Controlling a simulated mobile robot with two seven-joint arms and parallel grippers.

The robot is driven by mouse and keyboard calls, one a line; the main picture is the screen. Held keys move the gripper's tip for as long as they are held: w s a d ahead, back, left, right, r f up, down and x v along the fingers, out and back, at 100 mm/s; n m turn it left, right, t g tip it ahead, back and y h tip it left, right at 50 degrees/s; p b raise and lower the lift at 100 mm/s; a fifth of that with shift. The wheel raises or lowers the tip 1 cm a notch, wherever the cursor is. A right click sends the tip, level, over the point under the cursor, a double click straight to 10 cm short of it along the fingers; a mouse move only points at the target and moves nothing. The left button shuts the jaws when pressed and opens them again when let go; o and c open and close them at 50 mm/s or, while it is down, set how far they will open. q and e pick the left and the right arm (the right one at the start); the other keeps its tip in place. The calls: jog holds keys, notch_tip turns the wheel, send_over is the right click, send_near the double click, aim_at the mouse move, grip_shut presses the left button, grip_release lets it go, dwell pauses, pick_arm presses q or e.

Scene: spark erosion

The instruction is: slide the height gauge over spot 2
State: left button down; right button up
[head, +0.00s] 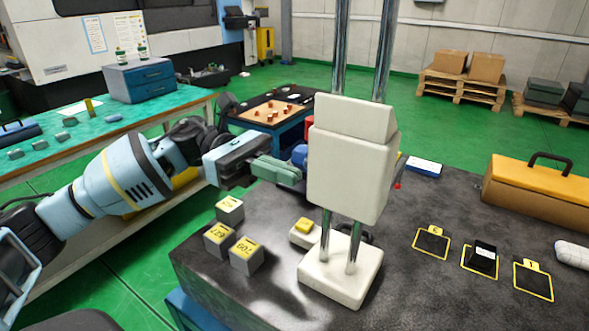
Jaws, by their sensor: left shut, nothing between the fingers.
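The height gauge is a tall white instrument with a heavy base (340,275), two steel columns and a big white block (350,158) on them. It stands upright on the dark table, left of the marked spots. My left gripper (284,172) is shut and empty, at the left side of the white block; whether it touches is unclear. Three dark, yellow-edged spots lie to the right. The right one (533,280) reads 1; the left one (432,243) has a sideways-looking mark. My right gripper is not visible.
Several grey blocks with yellow number labels (246,255) stand at the table's left front. A yellow toolbox (535,190) stands at the right. Dark table between base and spots is clear.

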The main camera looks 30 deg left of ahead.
pick_arm(q)
jog(key=d, duration=0.2)
jog(key=shift+d, duration=0.3)
jog(key=d+p, duration=0.2)
jog(key=d, duration=1.5)
jog(key=shift+s+p, duration=0.35)
jog(key=shift+a, duration=0.1)
